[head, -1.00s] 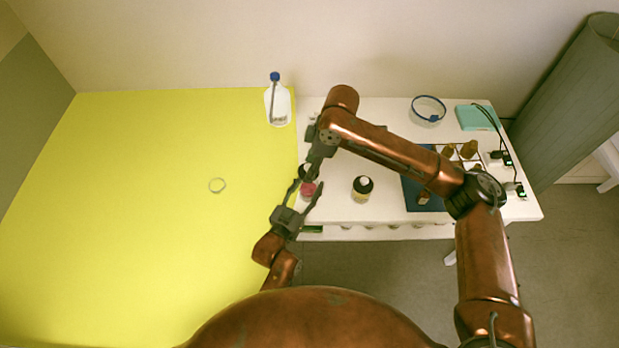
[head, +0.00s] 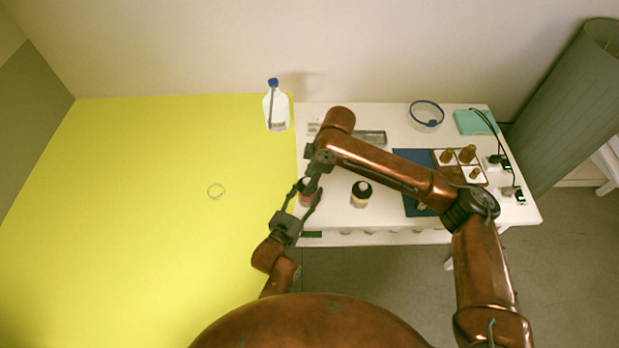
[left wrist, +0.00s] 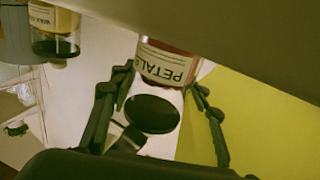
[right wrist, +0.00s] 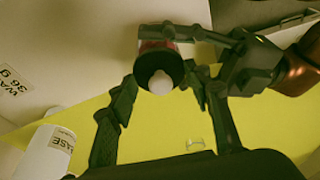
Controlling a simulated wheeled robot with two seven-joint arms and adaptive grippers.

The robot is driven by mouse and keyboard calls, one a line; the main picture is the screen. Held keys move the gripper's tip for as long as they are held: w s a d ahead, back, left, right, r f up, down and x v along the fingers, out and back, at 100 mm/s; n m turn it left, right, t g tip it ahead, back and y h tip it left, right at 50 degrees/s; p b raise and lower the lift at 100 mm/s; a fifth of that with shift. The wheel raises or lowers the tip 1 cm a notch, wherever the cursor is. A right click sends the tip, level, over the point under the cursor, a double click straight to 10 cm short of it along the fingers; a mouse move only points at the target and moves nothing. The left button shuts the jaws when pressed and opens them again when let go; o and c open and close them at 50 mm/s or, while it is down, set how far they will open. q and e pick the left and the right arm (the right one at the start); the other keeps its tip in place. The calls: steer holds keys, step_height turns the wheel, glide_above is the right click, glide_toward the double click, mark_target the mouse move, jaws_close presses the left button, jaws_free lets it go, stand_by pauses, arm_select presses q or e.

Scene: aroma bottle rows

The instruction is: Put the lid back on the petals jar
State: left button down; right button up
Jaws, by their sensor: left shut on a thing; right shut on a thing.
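The petals jar (head: 305,199), with reddish contents, is at the front left of the white table. It shows its label upside down in the left wrist view (left wrist: 168,62). My left gripper (head: 306,192) is shut on the jar, one finger on each side. My right gripper (head: 311,180) comes from above and is shut on the black lid, whose pale knob (right wrist: 160,83) shows between its fingers in the right wrist view. The lid is over the jar's top; I cannot tell whether it touches the rim. A dark disc (left wrist: 152,113) shows beside the jar in the left wrist view.
A wax jar (head: 361,197) with a dark top stands right of the grippers. A white bottle with blue cap (head: 277,110) stands behind them. A tray of brown bottles (head: 476,176), a glass bowl (head: 426,117) and cables lie right. The yellow surface (head: 130,200) is mostly clear.

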steer(key=shift+f, duration=0.35)
steer(key=shift+f, duration=0.85)
stand_by(0.8)
steer(key=shift+r, duration=0.55)
steer(key=shift+r, duration=0.15)
stand_by(0.3)
stand_by(0.5)
steer(key=shift+f, duration=0.2)
jaws_close()
steer(key=shift+f, duration=0.2)
